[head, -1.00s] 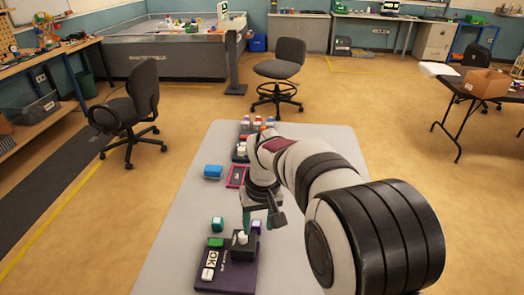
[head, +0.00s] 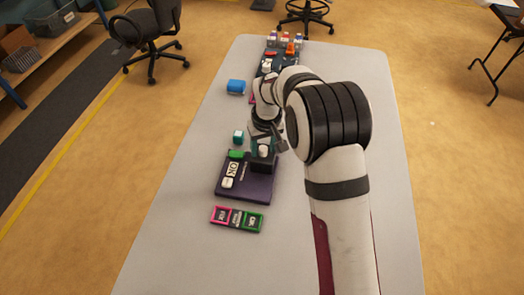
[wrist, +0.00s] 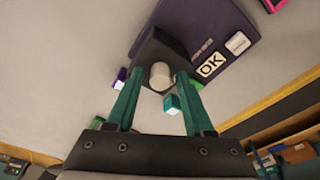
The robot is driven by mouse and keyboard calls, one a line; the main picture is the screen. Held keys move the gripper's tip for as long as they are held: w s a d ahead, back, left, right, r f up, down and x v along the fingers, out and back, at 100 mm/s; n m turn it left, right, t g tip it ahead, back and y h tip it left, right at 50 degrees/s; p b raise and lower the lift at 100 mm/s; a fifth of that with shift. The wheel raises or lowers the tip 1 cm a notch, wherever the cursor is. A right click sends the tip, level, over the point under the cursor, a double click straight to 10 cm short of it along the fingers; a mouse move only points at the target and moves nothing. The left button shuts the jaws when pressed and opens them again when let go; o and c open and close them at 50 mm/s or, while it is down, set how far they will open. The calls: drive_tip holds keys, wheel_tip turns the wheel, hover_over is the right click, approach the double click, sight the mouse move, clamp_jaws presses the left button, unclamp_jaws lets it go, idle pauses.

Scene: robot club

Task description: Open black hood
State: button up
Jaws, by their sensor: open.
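The black hood (head: 265,166) is a dark box on a purple base plate (head: 232,190) marked "OK", with a pale round knob (head: 263,150) on it. It looks closed. In the wrist view the hood (wrist: 152,42) lies ahead of the fingers and the knob (wrist: 160,76) shows between the fingertips. My gripper (head: 266,135), with teal fingers, is open at the hood in the head view; it also shows in the wrist view (wrist: 159,72). I cannot tell whether the fingers touch the knob. My arm hides part of the area behind the hood.
A green block (head: 236,154) and a teal-and-white cube (head: 238,136) sit left of the hood. A pink, grey and green tray (head: 237,218) lies in front of the plate. The table's left side is clear.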

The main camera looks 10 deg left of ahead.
clamp_jaws()
drive_tip(key=shift+s, duration=3.3)
drive_tip(key=shift+c, duration=0.9)
unclamp_jaws()
wheel_tip(320, 180, up, 6)
